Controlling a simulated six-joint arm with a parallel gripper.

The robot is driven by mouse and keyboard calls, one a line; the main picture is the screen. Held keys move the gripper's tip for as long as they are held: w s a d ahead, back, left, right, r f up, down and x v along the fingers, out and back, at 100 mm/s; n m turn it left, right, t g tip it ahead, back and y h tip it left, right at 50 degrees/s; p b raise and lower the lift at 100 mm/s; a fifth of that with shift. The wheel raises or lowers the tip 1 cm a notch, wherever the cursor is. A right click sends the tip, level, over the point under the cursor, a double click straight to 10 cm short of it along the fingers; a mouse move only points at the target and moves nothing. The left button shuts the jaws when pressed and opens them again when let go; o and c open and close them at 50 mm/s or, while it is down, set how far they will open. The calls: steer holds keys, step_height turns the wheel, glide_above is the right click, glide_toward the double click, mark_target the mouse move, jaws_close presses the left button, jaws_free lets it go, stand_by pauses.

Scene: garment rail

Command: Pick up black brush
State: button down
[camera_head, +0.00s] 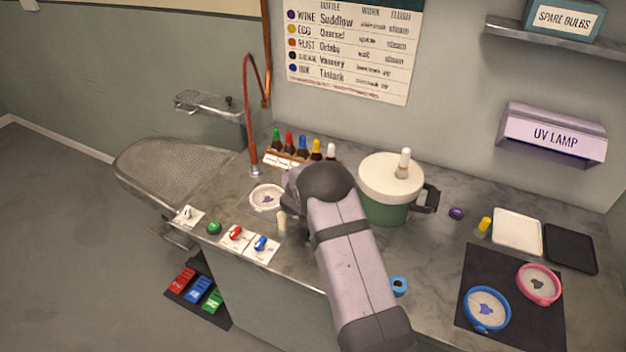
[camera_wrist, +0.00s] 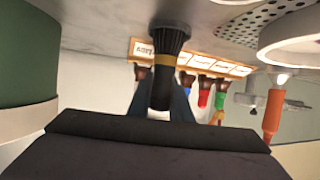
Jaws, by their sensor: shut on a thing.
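A black brush (camera_wrist: 171,40) with a brass-coloured band stands out from my gripper (camera_wrist: 160,108) in the wrist view. My jaws are shut on its narrow end, and its flared, ridged end points up in that picture. In the head view my own arm hides the jaws, and I cannot make out the black brush there.
A green pot (camera_head: 384,208) with a cream lid stands right of my arm. Small coloured bottles (camera_head: 302,146) stand in a rack behind it. Buttons (camera_head: 235,234) line the counter's front left. A black mat (camera_head: 508,330) with hoops lies at right.

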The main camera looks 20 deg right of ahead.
steer(key=shift+r, duration=0.1)
step_height(320, 180, up, 10)
steer(key=b, duration=0.1)
stand_by(0.4)
